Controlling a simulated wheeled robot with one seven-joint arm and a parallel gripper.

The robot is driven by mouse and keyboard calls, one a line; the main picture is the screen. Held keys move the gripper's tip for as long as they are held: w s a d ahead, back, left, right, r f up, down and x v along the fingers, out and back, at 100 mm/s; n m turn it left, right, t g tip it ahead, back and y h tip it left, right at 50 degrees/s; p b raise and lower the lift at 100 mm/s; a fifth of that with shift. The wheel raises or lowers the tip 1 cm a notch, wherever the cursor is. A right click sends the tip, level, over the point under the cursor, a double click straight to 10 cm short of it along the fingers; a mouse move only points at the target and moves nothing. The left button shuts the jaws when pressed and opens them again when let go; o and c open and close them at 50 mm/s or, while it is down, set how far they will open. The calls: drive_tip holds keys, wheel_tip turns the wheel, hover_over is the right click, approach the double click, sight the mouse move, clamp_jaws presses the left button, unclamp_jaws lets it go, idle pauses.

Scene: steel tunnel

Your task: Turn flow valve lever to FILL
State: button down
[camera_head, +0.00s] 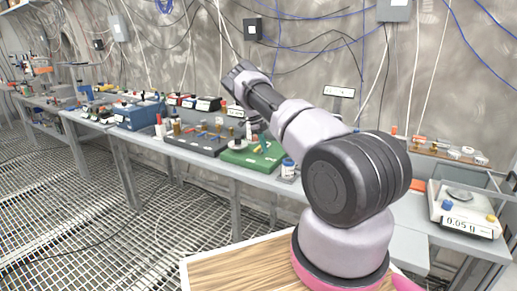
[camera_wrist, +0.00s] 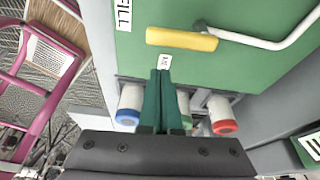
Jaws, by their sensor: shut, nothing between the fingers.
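The flow valve's yellow lever (camera_wrist: 182,39) lies roughly crosswise over a green panel (camera_wrist: 265,75) in the wrist view. A white FILL label (camera_wrist: 123,14) is on the panel at the upper left, beyond the lever's left end. A small tag (camera_wrist: 165,61) sits just below the lever; its text is too small to read. My gripper (camera_wrist: 160,74) is shut and empty, with its tips just below the lever in the picture, apart from it. In the head view the green board (camera_head: 240,157) lies on the bench, below my arm's far end; the gripper's fingers cannot be made out there.
A white pipe (camera_wrist: 265,44) bends away from the lever's right. Bottles with a blue cap (camera_wrist: 127,118) and a red cap (camera_wrist: 226,127) stand by the panel's near edge. A dark board (camera_head: 190,145) lies left of the green one. A scale (camera_head: 466,215) stands at the right.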

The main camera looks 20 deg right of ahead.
drive_tip(key=v, duration=0.9)
drive_tip(key=shift+d+r, duration=0.2)
drive_tip(key=shift+r, duration=0.25)
drive_tip(key=shift+s+r, duration=0.1)
drive_tip(key=shift+s, duration=0.05)
drive_tip(key=s+r+n+t+y, duration=0.2)
drive_tip(key=s+r+n, duration=0.15)
drive_tip(key=r, duration=1.15)
drive_tip(key=s+a+r+n+t+y, duration=0.1)
drive_tip(key=s+a+r+n+t, duration=0.2)
drive_tip(key=s+r, duration=0.6)
drive_tip(key=s+a+r+n+t+y, duration=0.15)
drive_tip(key=s+a+r+n, duration=0.3)
drive_tip(key=s+r, duration=0.45)
drive_tip(key=s+a+n+t, duration=0.1)
drive_tip(key=s+a+n, duration=0.2)
drive_tip(key=s, duration=0.6)
drive_tip(key=s+a+n+t, duration=0.1)
drive_tip(key=s+a+n, duration=0.2)
drive_tip(key=s+n, duration=0.2)
drive_tip(key=s+a+n+t, duration=0.1)
drive_tip(key=s+a+n, duration=0.2)
drive_tip(key=s, duration=0.9)
drive_tip(key=shift+s+a+f+n, duration=0.2)
drive_tip(key=shift+s+n, duration=0.2)
drive_tip(key=shift+n, duration=0.3)
